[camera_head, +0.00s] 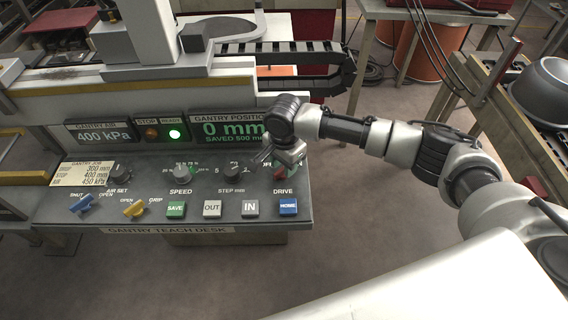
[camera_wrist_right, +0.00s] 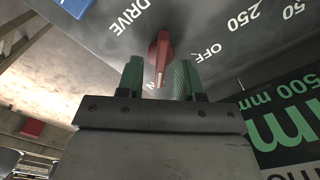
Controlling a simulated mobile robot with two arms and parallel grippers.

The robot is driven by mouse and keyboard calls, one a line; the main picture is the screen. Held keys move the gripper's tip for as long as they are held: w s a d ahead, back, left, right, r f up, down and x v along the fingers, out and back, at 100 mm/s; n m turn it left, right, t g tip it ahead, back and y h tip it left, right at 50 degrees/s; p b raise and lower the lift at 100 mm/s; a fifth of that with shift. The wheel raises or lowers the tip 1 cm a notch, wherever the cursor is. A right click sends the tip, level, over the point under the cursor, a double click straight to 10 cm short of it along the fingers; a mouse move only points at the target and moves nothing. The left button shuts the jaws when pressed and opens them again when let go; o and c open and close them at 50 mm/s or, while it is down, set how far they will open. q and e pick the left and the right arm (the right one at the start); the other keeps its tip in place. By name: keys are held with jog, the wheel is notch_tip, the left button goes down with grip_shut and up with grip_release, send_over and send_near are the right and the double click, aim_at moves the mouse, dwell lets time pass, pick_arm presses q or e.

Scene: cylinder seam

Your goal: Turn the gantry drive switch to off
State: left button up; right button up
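The gantry drive switch is a red knob (camera_wrist_right: 161,55) on the grey desk panel, beside the printed word DRIVE. In the head view a bit of its red (camera_head: 280,174) shows at the right end of the desk, mostly behind my right gripper. In the wrist view its narrow lower end lies by a partly hidden letter N, apart from the OFF mark. My right gripper (camera_wrist_right: 157,80) is open, its two green fingertips on either side of the knob's lower part. A gap shows at the left finger; contact at the right finger I cannot tell. My left gripper is not in view.
The teach desk (camera_head: 330,214) also carries the speed knob (camera_head: 181,171), the step knob (camera_head: 232,172), and a row of buttons, with the blue HOME button (camera_head: 288,207) just below DRIVE. A display (camera_head: 228,130) reading 0 mm stands behind. Open floor lies right of the desk.

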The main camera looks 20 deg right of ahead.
jog(key=shift+f, duration=0.45)
jog(key=shift+c, duration=0.3)
